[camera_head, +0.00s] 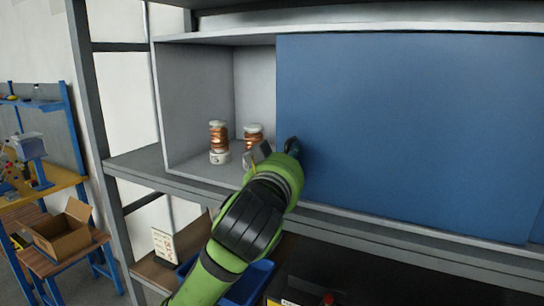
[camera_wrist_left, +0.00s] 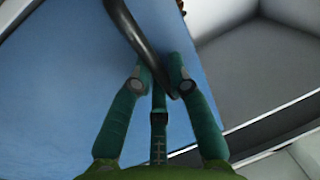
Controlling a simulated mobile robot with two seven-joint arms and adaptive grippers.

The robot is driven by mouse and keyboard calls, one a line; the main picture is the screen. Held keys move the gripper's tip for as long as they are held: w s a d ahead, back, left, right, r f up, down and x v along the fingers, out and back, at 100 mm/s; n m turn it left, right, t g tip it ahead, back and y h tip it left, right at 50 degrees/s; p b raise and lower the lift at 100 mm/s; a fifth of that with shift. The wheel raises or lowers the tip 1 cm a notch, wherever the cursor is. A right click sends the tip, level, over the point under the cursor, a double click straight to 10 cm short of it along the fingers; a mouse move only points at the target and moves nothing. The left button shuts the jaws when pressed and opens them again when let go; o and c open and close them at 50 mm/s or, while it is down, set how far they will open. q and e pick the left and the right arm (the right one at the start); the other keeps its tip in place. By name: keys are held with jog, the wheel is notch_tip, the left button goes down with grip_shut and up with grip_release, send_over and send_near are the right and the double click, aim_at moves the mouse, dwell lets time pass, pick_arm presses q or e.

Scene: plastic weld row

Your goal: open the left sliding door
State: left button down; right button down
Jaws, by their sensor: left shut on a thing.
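The blue sliding door (camera_head: 410,120) covers the middle and right of the cabinet in the head view. Its left edge stands well to the right of the cabinet's left wall, so the left part is open. My left gripper (camera_wrist_left: 160,82) is shut on the dark curved door handle (camera_wrist_left: 133,28) in the left wrist view, where the blue door (camera_wrist_left: 60,85) also shows. In the head view my green arm reaches the door's left edge and mostly hides the handle. My right gripper is not in view.
Two copper-coloured coils with white ends, one at left (camera_head: 218,142) and one partly hidden behind my arm (camera_head: 253,132), stand inside the open compartment. A blue bin (camera_head: 250,283) sits on the shelf below. An open cardboard box (camera_head: 60,234) rests on a stool at left.

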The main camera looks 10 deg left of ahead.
pick_arm(q)
jog(key=shift+s+d, duration=0.1)
jog(key=shift+d, duration=0.1)
jog(key=c, duration=1.4)
grip_release()
jog(key=shift+c, duration=0.2)
jog(key=s+a, duration=0.2)
jog(key=s, duration=0.9)
jog(key=shift+s, duration=0.4)
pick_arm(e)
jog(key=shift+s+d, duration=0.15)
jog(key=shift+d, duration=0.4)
